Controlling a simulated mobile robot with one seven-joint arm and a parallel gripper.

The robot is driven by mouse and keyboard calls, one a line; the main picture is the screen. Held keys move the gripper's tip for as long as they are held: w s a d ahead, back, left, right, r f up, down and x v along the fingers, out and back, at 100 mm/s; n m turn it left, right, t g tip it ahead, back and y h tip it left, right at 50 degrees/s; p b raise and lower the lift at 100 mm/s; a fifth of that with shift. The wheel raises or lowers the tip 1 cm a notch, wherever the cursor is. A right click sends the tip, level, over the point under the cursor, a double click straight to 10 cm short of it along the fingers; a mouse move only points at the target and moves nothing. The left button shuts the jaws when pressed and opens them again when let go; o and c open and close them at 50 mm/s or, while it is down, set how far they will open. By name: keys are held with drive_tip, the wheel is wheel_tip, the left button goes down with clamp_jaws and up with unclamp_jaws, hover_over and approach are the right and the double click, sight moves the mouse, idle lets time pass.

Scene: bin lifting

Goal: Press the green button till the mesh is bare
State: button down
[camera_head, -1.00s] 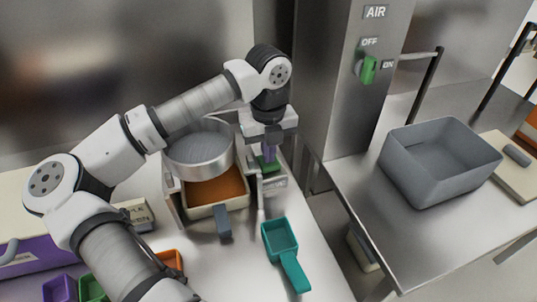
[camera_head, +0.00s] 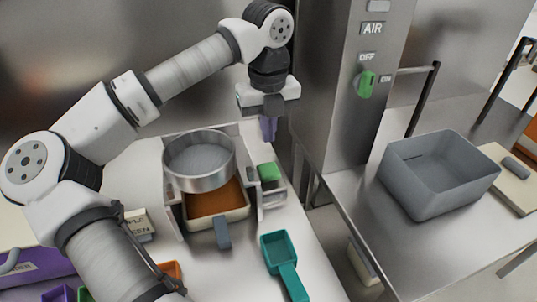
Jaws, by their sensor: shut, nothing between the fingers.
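The green button (camera_head: 267,172) sits on a small housing beside the sieve, and its top is uncovered. The round metal sieve (camera_head: 199,187) rests above a tray (camera_head: 217,202) holding orange-brown material. The sieve's mesh (camera_head: 203,158) looks plain grey, with no clear material on it at this size. My gripper (camera_head: 268,132) is shut and empty. It is above and behind the green button, apart from it.
A teal scoop (camera_head: 279,248) lies in front of the sieve stand. A grey bin (camera_head: 437,190) stands on the steel table at right. A steel column carries a green AIR switch (camera_head: 366,84). Small coloured bins and a purple box (camera_head: 32,264) are at lower left.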

wheel_tip(320, 180, up, 4)
drive_tip(key=shift+r, duration=0.15)
drive_tip(key=shift+s, duration=0.15)
idle(0.6)
